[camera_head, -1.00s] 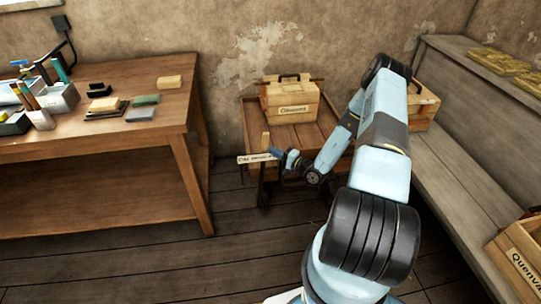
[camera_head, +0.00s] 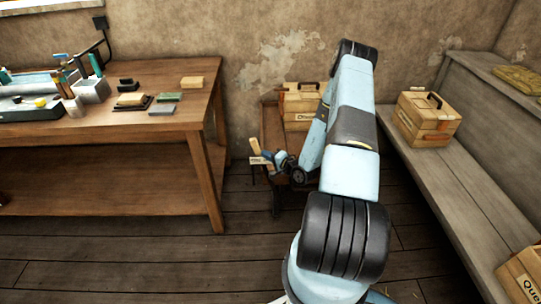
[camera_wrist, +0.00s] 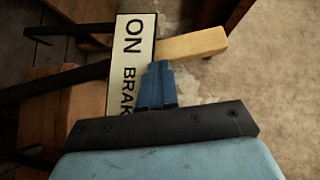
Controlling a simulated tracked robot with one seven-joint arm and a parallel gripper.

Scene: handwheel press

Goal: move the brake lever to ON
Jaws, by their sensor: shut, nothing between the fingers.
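The brake lever is a pale wooden handle (camera_wrist: 195,43). In the head view the lever (camera_head: 256,148) leans to the left above the cart's front left corner. A white label plate (camera_wrist: 128,60) reads "ON" and "BRAK", with the rest hidden by my gripper. The handle lies beside the "ON" end of the plate. The label plate (camera_head: 257,161) also shows small in the head view. My gripper (camera_wrist: 160,66) is shut and empty. Its fingertips are right by the handle, overlapping the plate's edge; I cannot tell whether they touch the handle.
A wooden cart (camera_head: 270,118) bears a wooden box (camera_head: 301,108) against the wall. A workbench (camera_head: 185,128) with tools stands at left. A grey bench (camera_head: 455,185) with crates runs along the right. The floor between is clear.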

